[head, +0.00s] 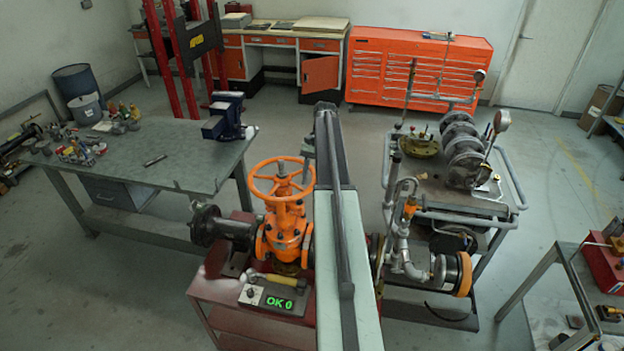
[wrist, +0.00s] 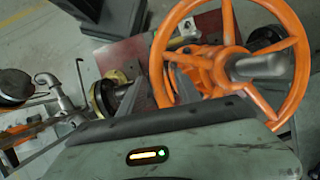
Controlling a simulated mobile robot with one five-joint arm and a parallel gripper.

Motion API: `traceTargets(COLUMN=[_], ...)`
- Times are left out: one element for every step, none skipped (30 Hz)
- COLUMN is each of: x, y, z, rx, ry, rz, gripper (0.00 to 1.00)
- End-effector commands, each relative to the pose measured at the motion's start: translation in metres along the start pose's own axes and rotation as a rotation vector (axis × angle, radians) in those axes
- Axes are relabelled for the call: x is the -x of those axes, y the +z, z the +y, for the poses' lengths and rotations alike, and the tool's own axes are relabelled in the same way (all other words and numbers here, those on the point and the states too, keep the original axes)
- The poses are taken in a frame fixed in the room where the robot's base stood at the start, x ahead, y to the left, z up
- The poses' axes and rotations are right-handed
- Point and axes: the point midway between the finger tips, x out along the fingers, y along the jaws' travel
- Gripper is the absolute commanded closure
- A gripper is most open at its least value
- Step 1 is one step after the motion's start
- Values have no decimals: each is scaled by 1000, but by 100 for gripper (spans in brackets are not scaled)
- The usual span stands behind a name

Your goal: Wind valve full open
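The orange gate valve (head: 285,232) stands on a red bench, its orange handwheel (head: 281,177) on top. The handwheel (wrist: 302,62) fills the right of the wrist view, with the grey stem end (wrist: 262,67) at its hub. My gripper (wrist: 158,74) has its two grey fingers apart, and the left part of the rim shows between them. I cannot tell whether either finger touches the rim. In the head view my arm stands in front, right of the valve, and hides my gripper.
A yellow-handled tool (head: 272,279) lies by the valve base. A pipe-fitting cart (head: 430,190) stands close on the right. A grey workbench (head: 130,165) with a blue vise (head: 225,115) is on the left. Orange drawers line the back wall.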

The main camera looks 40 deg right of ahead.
Motion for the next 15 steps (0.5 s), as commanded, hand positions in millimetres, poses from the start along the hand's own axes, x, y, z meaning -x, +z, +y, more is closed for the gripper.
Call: traceTargets(x=[1,2,4,7,10,15,20,25,32,38,44,52,58,64,70], y=[0,0,0,1,1,1,1,2,2,2,2,2,2,2,2], z=[0,0,0,0,-1,-1,-1,-1,-1,-2,-2,-2,-2,-2,-3], rx=[0,0,0,0,0,0,-1,-1,-1,-1,-1,-1,-1,-1,0], ry=[0,0,0,0,0,0,0,0,0,0,0,0,0,0,1], rz=[0,0,0,0,0,0,0,0,0,0,0,0,0,0,0], gripper=[60,60,60,60,60,60,60,60,60,60,60,60,60,60,60])
